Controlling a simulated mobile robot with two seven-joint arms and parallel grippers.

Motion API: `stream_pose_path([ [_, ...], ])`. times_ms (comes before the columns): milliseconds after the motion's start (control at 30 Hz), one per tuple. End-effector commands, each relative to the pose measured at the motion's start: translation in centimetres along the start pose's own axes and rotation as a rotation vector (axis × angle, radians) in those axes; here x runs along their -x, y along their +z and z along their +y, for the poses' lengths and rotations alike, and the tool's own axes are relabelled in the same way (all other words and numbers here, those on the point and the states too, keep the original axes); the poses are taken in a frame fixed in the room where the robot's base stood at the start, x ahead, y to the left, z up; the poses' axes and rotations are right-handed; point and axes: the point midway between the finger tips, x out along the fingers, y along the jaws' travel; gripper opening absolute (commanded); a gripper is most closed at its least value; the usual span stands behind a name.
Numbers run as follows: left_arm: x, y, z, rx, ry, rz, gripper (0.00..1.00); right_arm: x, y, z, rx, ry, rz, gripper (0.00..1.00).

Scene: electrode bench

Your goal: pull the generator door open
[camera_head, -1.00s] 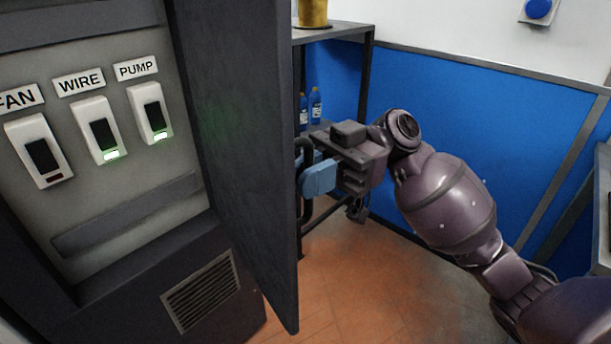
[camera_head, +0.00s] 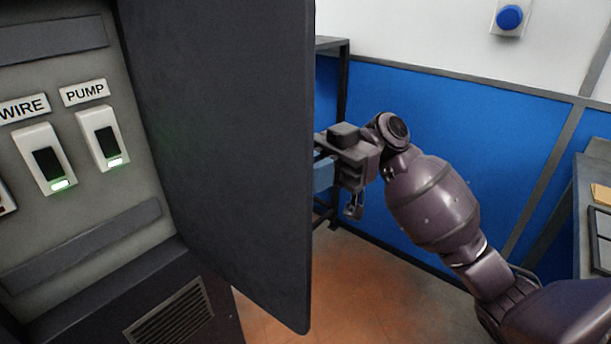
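The dark grey generator door (camera_head: 235,150) stands open, swung out from the cabinet front, with its inner face toward me. Its handle is hidden behind the door now. My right arm comes in from the right, and my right gripper (camera_head: 323,174) is at the outer side of the door's free edge. Only part of its blue finger area shows; the fingertips are hidden by the door, so I cannot see whether they hold the handle. My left gripper is not in view.
Inside the generator cabinet are switches labelled WIRE (camera_head: 45,160) and PUMP (camera_head: 103,138), both lit green, above a vent grille (camera_head: 170,318). A dark shelf (camera_head: 331,44) stands behind the door. A bench (camera_head: 590,185) is at the right edge. Orange floor shows between.

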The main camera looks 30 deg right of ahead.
Motion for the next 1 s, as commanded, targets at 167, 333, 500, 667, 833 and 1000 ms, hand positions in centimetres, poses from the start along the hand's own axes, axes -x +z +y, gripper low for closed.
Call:
stream_pose_path([
  [167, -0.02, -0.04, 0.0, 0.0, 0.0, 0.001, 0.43, 0.11, 0.03, 0.05, -0.003, 0.0, -0.001, 0.0],
  [333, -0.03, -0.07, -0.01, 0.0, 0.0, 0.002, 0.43, 0.11, 0.02, 0.05, -0.003, 0.0, -0.001, 0.0],
  [500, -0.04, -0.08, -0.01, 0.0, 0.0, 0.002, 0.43, 0.1, 0.01, 0.05, -0.003, 0.0, -0.001, 0.23],
  [667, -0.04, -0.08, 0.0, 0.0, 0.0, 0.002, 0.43, 0.1, 0.0, 0.04, -0.002, 0.0, -0.001, 0.36],
  [833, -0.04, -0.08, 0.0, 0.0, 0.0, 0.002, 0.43, 0.11, 0.0, 0.05, -0.001, 0.0, 0.0, 0.36],
  [1000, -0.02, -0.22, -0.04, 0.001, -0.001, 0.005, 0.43, 1.0, -0.06, 0.07, -0.001, 0.002, -0.001, 0.36],
])
